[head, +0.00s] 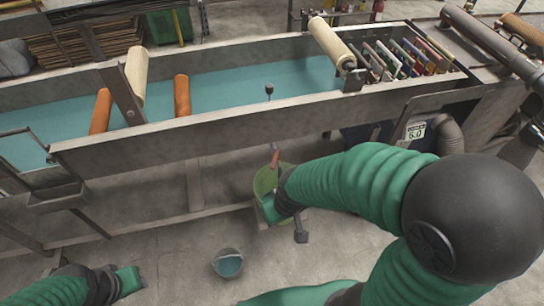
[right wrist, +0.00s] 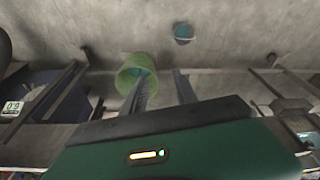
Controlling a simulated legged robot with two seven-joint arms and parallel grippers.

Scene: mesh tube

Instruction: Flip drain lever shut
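A red-handled lever (head: 275,157), which looks like the drain lever, hangs below the near wall of the long trough (head: 210,137). My right gripper (head: 269,208) is just below it in the head view, in front of a green bucket (head: 262,182). In the right wrist view the two fingers of my right gripper (right wrist: 161,85) are apart with nothing between them. The green bucket (right wrist: 137,66) shows behind the left finger there, and I cannot make out the lever. My left gripper (head: 130,281) is low at the bottom left, away from the trough; its fingers are not clear.
Teal liquid (head: 225,92) fills the trough. A small grey bucket (head: 228,264) stands on the floor, also seen in the right wrist view (right wrist: 183,33). Trough legs (head: 194,185) and a side shelf (head: 58,197) stand nearby. The floor between my arms is mostly clear.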

